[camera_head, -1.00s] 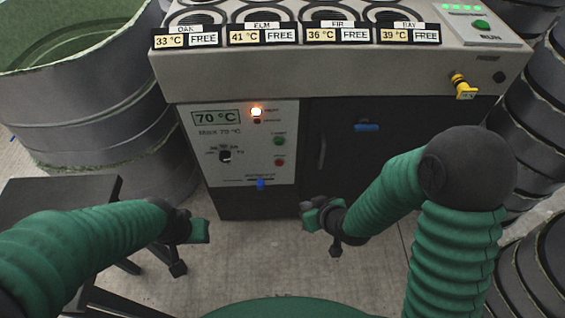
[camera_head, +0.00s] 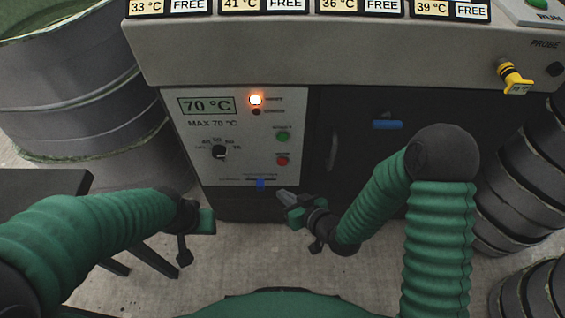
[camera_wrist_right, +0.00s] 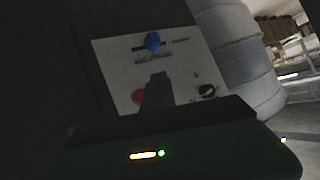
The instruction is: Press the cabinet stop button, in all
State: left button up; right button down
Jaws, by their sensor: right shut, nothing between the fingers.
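The cabinet's control panel (camera_head: 235,120) has a 70 °C display, a lit orange lamp, a dial (camera_head: 219,152), a green button (camera_head: 283,136) and, below it, a red button (camera_head: 282,161). In the right wrist view the red button (camera_wrist_right: 138,97) is partly covered by my fingers. My right gripper (camera_head: 283,196) is shut and empty, just below the red button in the head view; I cannot tell that it touches anything. It also shows in the right wrist view (camera_wrist_right: 158,80). My left gripper (camera_head: 206,221) is at the lower left, away from the panel; its jaws are unclear.
A blue slider (camera_head: 261,184) sits low on the panel, close to my right fingertips. A dark door with a blue latch (camera_head: 387,125) is right of the panel. A yellow probe (camera_head: 514,78) hangs at the upper right. A dark table (camera_head: 45,190) and stacked drums flank the cabinet.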

aim_at(282, 162)
jog(key=w, duration=0.7)
jog(key=shift+w, duration=0.2)
dwell(1.3)
jog(key=shift+w+r, duration=0.1)
dwell(0.4)
jog(key=shift+w, duration=0.25)
jog(key=shift+w, duration=0.45)
dwell(0.7)
jog(key=shift+p, duration=0.3)
jog(key=shift+s, duration=0.85)
